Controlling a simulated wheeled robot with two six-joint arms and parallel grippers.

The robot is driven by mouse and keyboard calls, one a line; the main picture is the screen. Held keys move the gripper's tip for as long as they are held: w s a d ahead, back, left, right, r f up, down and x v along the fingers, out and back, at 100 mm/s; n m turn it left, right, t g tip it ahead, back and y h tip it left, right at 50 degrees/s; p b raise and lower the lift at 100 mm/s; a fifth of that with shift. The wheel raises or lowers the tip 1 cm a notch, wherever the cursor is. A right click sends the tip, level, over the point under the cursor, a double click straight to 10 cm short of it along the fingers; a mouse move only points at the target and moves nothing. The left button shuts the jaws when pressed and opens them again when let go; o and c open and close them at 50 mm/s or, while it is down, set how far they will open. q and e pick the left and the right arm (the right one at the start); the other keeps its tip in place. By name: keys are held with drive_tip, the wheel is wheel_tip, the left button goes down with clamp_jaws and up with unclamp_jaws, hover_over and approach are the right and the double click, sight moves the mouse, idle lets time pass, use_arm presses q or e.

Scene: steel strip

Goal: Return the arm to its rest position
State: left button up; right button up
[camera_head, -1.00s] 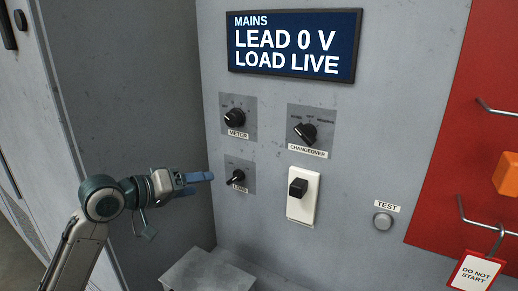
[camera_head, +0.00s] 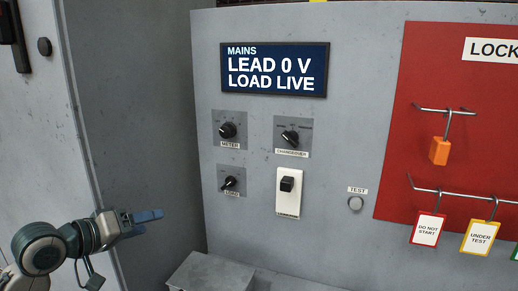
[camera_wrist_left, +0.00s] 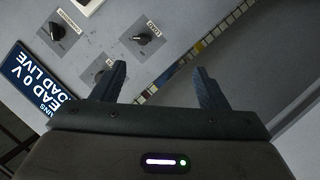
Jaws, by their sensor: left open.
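My left arm comes in from the lower left in the head view. Its gripper (camera_head: 148,217) is left of and below the LOAD knob (camera_head: 229,183), apart from the panel. In the left wrist view the two dark fingers (camera_wrist_left: 162,88) stand wide apart with nothing between them. The METER knob (camera_head: 228,130), the CHANGEOVER knob (camera_head: 290,137) and a white plate with a black switch (camera_head: 287,185) are on the grey panel. A display (camera_head: 274,68) reads MAINS, LEAD 0 V, LOAD LIVE. My right gripper is in neither view.
A TEST button (camera_head: 355,203) is right of the switch. A red lockout board (camera_head: 400,150) carries hooks with an orange block (camera_head: 440,151), a DO NOT START tag (camera_head: 427,229) and an UNDER TEST tag (camera_head: 479,237). A grey box (camera_head: 212,272) juts out low under the panel.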

use_arm(q)
drive_tip(key=s+f+g+y, duration=0.1)
drive_tip(key=s+f+y, duration=0.15)
drive_tip(key=f, duration=0.55)
drive_tip(key=s+d+f+m+g+y, duration=0.1)
drive_tip(key=s+f, duration=0.3)
drive_tip(key=f, duration=0.3)
drive_tip(key=s+f+g+y, duration=0.1)
drive_tip(key=s+f, duration=0.2)
drive_tip(key=f, duration=0.5)
drive_tip(key=s+a+f+m+g+y, duration=0.1)
drive_tip(key=s+f+g+y, duration=0.1)
drive_tip(key=s+f, duration=0.35)
drive_tip(key=s+f+g+y, duration=0.1)
drive_tip(key=s+f, duration=0.1)
drive_tip(key=s, duration=0.7)
drive_tip(key=s+a+f+m+g+y, duration=0.1)
drive_tip(key=s+f+g+y, duration=0.1)
drive_tip(key=s+f, duration=0.35)
wheel_tip(320, 180, down, 28)
drive_tip(key=s+a+f+g, duration=0.1)
drive_tip(key=a+g, duration=0.1)
drive_tip(key=a, duration=0.1)
drive_tip(key=s+a+f, duration=0.1)
drive_tip(key=s+f, duration=1.8)
drive_tip(key=f, duration=0.1)
drive_tip(key=shift+n+g+b, duration=0.3)
drive_tip(key=shift+g+b, duration=0.1)
